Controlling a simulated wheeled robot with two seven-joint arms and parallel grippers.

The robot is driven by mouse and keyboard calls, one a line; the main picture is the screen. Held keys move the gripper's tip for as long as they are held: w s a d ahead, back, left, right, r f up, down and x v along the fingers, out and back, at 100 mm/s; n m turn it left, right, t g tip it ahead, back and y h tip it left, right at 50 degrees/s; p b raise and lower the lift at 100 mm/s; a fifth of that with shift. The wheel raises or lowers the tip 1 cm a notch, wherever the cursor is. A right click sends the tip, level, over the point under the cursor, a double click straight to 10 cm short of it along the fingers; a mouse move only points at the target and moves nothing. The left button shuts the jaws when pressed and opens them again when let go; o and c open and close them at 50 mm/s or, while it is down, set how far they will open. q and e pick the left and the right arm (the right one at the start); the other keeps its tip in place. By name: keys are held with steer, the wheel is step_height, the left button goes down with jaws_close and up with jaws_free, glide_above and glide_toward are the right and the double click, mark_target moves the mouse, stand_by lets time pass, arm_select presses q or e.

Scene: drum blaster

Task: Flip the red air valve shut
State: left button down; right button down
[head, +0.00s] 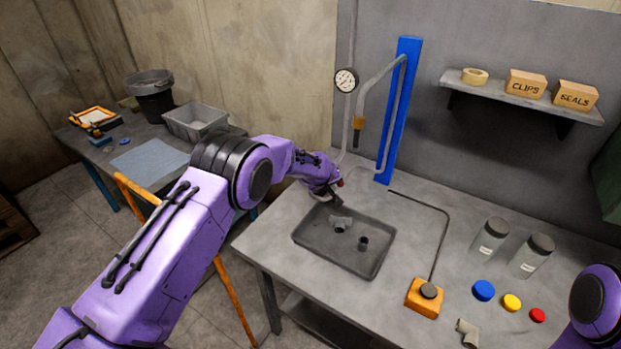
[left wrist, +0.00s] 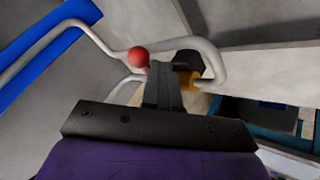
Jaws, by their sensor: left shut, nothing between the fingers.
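A small red knob (head: 340,183) of the air valve shows at the back edge of the workbench, partly behind my left gripper. In the left wrist view the red knob (left wrist: 138,57) is a round ball by a grey pipe. My left gripper (head: 337,202) is shut and empty, pointing down at the far end of the black tray. In the left wrist view its shut fingers (left wrist: 166,80) are just right of the knob; I cannot tell if they touch. The valve body is mostly hidden, so I cannot read its position. My right gripper is out of view.
A grey pipe (head: 386,138) bends around a blue post (head: 404,95). A gauge (head: 346,80) hangs on the wall. The black tray (head: 367,268) holds grey fittings. A foot-style button on an orange block (head: 422,302), jars (head: 490,240) and coloured caps (head: 484,290) stand right.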

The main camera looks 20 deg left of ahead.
arm_select(q)
steer(key=shift+w+d+f, duration=0.1)
steer(key=shift+w+d, duration=0.05)
steer(key=shift+d, duration=0.05)
steer(key=shift+w, duration=0.2)
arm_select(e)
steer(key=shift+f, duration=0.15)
arm_select(q)
steer(key=shift+w, duration=0.1)
steer(key=shift+w+d+r+b, duration=0.1)
steer(key=shift+d+r+b, duration=0.15)
steer(key=shift+b, duration=0.05)
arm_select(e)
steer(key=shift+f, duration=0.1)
arm_select(q)
steer(key=s, duration=0.2)
steer(key=s+p, duration=0.1)
steer(key=s, duration=0.1)
steer(key=shift+a+f, duration=0.15)
steer(key=shift+f, duration=0.1)
steer(key=s+d+r+b, duration=0.2)
steer(key=s+r, duration=0.3)
steer(key=r, duration=0.2)
steer(key=shift+s+d, duration=0.25)
steer(key=shift+s, duration=0.15)
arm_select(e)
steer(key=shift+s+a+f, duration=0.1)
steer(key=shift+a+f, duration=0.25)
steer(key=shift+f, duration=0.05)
